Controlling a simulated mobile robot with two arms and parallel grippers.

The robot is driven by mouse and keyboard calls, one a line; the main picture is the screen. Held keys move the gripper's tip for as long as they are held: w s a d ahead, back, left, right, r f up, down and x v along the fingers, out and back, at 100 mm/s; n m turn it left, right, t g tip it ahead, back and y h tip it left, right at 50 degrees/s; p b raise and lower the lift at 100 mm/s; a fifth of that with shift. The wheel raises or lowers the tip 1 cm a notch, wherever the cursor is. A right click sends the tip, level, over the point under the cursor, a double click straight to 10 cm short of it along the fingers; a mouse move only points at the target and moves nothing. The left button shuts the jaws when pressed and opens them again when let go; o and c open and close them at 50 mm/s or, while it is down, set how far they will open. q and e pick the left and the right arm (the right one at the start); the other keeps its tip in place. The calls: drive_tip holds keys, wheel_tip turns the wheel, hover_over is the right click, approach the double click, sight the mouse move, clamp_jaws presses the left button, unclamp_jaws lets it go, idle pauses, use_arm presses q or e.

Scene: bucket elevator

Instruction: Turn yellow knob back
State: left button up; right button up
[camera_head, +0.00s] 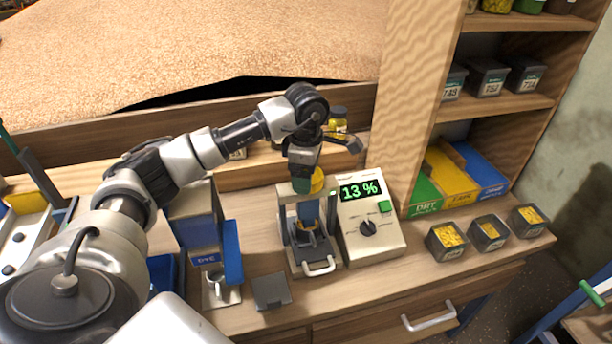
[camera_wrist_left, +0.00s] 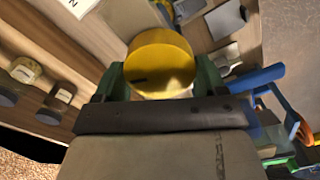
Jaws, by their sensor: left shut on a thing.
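The yellow knob (camera_head: 317,181) sits on top of a small grey device (camera_head: 305,228) on the bench, partly hidden by my left gripper. My left gripper (camera_head: 304,184) comes down from above and is shut on the knob. In the left wrist view the round yellow knob (camera_wrist_left: 161,66) lies between the two green fingertips of the gripper (camera_wrist_left: 158,80), with a dark mark on its face. My right gripper is not seen.
A meter (camera_head: 368,220) reading 13 % with a black dial stands right of the device. A blue dispenser (camera_head: 205,235) is to the left. Several small bins (camera_head: 446,241) of yellow pieces sit at right. A shelf panel (camera_head: 420,80) rises behind.

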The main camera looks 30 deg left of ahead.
use_arm(q)
drive_tip(key=n+b, duration=0.1)
drive_tip(key=n, duration=0.3)
drive_tip(key=shift+n, duration=0.3)
drive_tip(key=n, duration=0.5)
drive_tip(key=shift+s+d+b, duration=0.1)
drive_tip(key=shift+b, duration=0.3)
drive_tip(key=n, duration=0.5)
drive_tip(key=shift+d+r+n, duration=0.1)
drive_tip(key=shift+n, duration=0.3)
drive_tip(key=n, duration=0.4)
drive_tip(key=shift+n, duration=0.3)
drive_tip(key=n, duration=0.5)
drive_tip(key=shift+d, duration=0.1)
drive_tip(key=n, duration=0.5)
drive_tip(key=shift+w+r+p, duration=0.1)
drive_tip(key=shift+w+p, duration=0.1)
drive_tip(key=shift+p, duration=0.15)
drive_tip(key=n+p, duration=0.1)
drive_tip(key=n, duration=0.3)
drive_tip(key=shift+w+n, duration=0.1)
drive_tip(key=shift+n, duration=0.2)
drive_tip(key=shift+w+n+p, duration=0.1)
drive_tip(key=shift+n+p, duration=0.45)
drive_tip(key=shift+n, duration=1.95)
